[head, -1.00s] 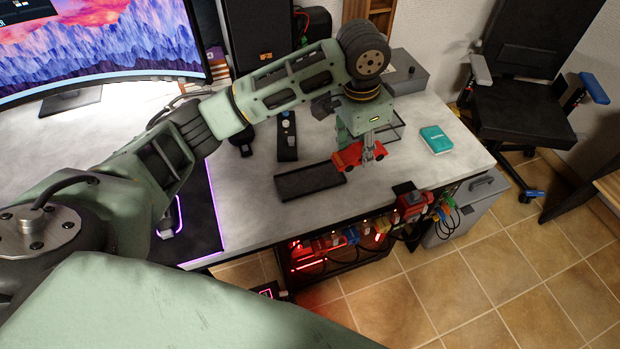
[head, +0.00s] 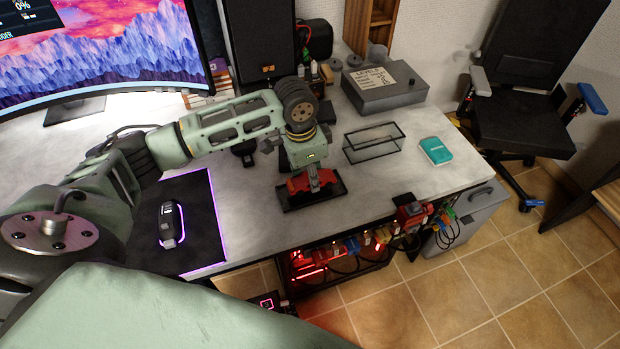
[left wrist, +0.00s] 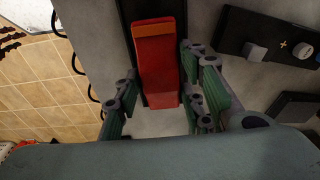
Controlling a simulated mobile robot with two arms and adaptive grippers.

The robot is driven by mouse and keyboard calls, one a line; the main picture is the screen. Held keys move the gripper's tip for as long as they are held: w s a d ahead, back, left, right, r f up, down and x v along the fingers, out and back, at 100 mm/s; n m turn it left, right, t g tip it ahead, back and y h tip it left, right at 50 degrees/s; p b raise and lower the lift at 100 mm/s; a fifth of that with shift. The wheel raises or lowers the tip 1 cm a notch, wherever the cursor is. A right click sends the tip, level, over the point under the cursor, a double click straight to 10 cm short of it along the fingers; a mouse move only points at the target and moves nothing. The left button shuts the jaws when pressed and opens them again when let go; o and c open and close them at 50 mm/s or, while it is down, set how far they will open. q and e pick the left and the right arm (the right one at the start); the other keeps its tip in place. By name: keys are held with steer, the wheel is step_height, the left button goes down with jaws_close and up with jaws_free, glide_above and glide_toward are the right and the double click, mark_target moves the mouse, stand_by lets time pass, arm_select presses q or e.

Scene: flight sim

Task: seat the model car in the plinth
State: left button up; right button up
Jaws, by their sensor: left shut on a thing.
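The red model car (head: 299,184) is over the black flat plinth (head: 338,189) on the desk, held in my left gripper (head: 314,182). In the left wrist view the car (left wrist: 157,70) lies lengthwise between the fingers of my left gripper (left wrist: 160,90), with an orange-brown band at its far end. The dark plinth (left wrist: 125,25) shows beyond and beside it there. The gripper hides part of the car in the head view. I cannot tell whether the car's underside touches the plinth. My right gripper is not in view.
An empty clear case with dark edges (head: 373,143) stands right of the plinth. A black panel with knobs (left wrist: 268,40) lies near the plinth. Cables and red-lit items (head: 325,255) are below the desk's front edge.

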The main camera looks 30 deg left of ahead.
mark_target(305, 178)
arm_select(q)
steer(key=shift+f, duration=1.15)
steer(key=o, duration=1.3)
steer(key=shift+f, duration=0.1)
steer(key=r, duration=0.8)
steer(key=s+a+r, duration=0.1)
steer(key=r, duration=0.3)
steer(key=shift+r, duration=0.1)
